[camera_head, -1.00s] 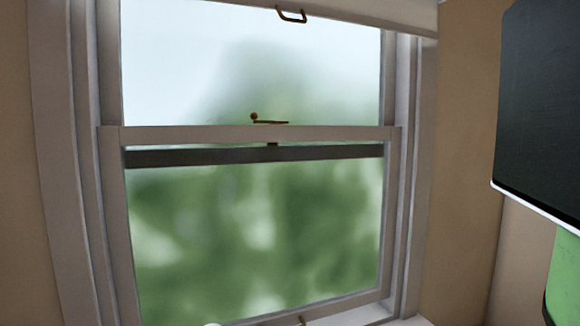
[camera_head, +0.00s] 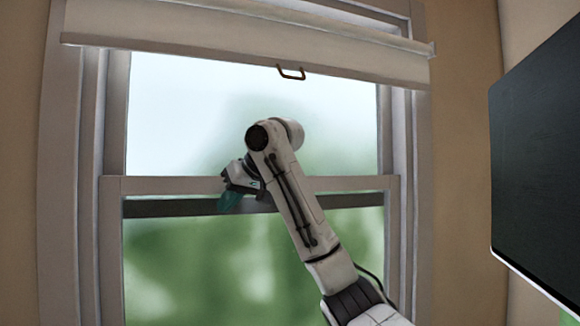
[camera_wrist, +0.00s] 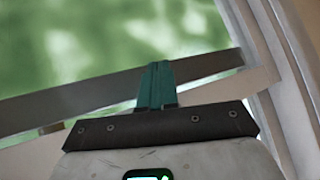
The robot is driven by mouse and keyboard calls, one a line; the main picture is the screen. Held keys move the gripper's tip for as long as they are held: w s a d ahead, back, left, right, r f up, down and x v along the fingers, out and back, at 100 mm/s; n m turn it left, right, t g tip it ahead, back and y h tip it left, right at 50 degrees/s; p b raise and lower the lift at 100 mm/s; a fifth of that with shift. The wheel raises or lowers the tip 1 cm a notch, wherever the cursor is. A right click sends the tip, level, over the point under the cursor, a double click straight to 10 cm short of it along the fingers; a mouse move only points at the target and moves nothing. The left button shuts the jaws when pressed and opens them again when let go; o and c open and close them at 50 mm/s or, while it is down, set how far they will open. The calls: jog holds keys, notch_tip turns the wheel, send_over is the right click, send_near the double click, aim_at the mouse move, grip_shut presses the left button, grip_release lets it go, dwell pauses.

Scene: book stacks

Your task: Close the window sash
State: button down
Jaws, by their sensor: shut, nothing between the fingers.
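The window's lower sash has a pale top rail (camera_head: 345,184) across the middle of the head view. A dark bar (camera_head: 345,201) runs just below it, seen through the glass. The sash's bottom edge is out of the head view. My gripper (camera_head: 230,202) has teal fingers and is at the top rail, left of centre. In the wrist view the shut, empty fingers (camera_wrist: 155,86) stand together in front of the grey bar (camera_wrist: 205,66). I cannot tell whether they touch the sash. My arm hides the rail's middle and its latch.
A dark panel (camera_head: 540,150) stands close on the right. The window frame (camera_head: 60,200) borders the left side, with beige wall beyond.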

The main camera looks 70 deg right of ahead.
jog(key=s+d+r+m+g+h, duration=0.2)
jog(key=s+r+m+g+h, duration=0.25)
jog(key=s+r, duration=1.75)
jog(key=w+d+f+t+p, duration=0.1)
jog(key=w+d+f+p, duration=0.3)
jog(key=w+d+f, duration=0.6)
notch_tip(320, 180, down, 2)
jog(key=shift+w+d+f, duration=0.15)
jog(key=shift+w+d, duration=0.25)
jog(key=shift+w, duration=0.3)
